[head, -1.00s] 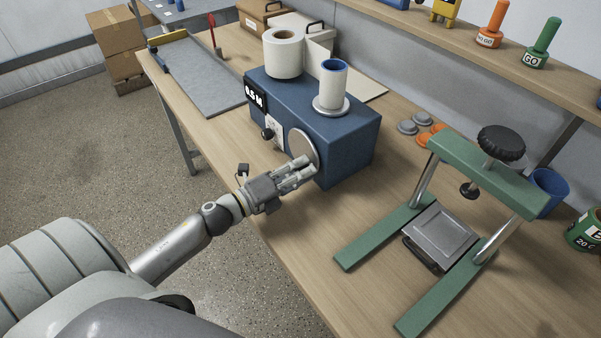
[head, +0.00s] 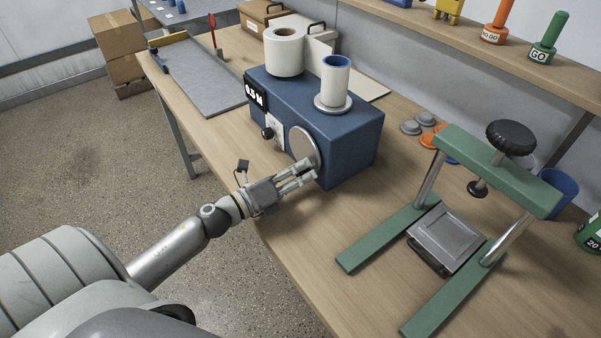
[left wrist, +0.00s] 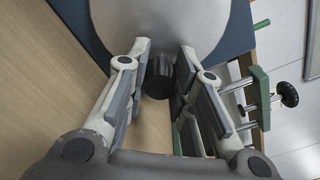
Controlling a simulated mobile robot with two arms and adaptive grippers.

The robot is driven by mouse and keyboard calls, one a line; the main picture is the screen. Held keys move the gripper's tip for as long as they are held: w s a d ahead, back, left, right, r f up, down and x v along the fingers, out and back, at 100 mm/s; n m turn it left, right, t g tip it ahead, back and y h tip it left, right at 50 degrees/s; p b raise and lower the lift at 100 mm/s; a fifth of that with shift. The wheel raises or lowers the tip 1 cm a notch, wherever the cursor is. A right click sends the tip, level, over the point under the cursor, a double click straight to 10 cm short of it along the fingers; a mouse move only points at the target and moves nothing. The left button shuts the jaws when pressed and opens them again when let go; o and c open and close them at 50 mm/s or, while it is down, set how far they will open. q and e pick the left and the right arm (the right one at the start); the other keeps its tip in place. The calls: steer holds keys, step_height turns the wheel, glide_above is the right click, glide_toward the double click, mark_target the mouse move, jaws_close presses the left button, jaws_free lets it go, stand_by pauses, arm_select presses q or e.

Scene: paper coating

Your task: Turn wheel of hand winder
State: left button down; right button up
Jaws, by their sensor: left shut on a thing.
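The hand winder (head: 345,130) is a blue box on the wooden table, with a round silver wheel (head: 303,143) on its near side. The wheel also fills the top of the left wrist view (left wrist: 160,20). A dark ribbed knob (left wrist: 158,78) on the wheel sits between the fingers of my left gripper (left wrist: 164,55). In the head view my left gripper (head: 311,171) is at the wheel's lower edge, shut on the knob, which its fingers hide there. My right gripper is not in view.
A white roll (head: 284,52) and a blue-cored roll (head: 334,82) stand on the winder. A green press frame (head: 500,170) stands to the right. A grey board (head: 205,80) lies at the back left.

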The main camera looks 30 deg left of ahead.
arm_select(q)
steer(key=c, duration=1.2)
jaws_free()
steer(key=shift+s, duration=0.1)
steer(key=v, duration=1.2)
steer(key=shift+a, duration=0.1)
